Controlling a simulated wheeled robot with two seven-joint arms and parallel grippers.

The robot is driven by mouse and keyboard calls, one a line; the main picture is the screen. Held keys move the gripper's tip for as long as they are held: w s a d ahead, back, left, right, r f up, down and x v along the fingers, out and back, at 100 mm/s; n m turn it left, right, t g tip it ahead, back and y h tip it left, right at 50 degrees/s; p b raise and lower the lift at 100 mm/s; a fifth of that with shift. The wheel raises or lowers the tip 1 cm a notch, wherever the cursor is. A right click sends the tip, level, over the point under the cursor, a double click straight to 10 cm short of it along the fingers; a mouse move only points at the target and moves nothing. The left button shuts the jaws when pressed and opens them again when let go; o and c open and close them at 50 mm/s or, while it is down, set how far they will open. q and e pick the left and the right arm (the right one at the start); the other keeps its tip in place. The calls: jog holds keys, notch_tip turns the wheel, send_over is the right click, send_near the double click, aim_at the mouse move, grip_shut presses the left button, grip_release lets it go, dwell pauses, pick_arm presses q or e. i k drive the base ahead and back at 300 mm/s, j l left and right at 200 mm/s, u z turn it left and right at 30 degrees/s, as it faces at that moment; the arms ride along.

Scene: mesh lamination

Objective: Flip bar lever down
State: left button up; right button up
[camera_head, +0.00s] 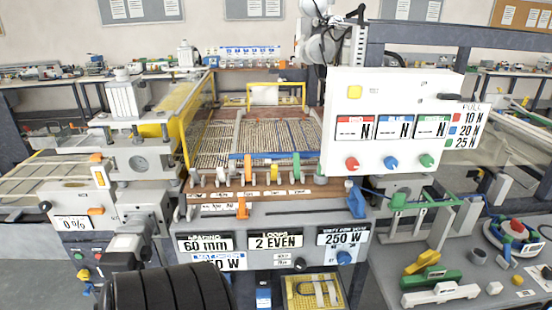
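The laminating machine stands in front of me, with a wire-mesh bed (255,140) at its middle. A blue bar (300,157) runs across the front of the bed. Small upright levers stand along it: orange (248,166), yellow (274,172) and green (295,171). Orange parts also show on the left unit (96,210). No label marks which is the bar lever. I see no gripper fingers at any of them.
A white control box (385,105) rises at the right of the bed. Below the bed is a grey panel (275,225) with displays and knobs. A bench (450,245) at the right holds green, yellow and white tools.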

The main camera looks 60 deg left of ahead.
aim_at(274, 168)
jog(key=u, duration=1.95)
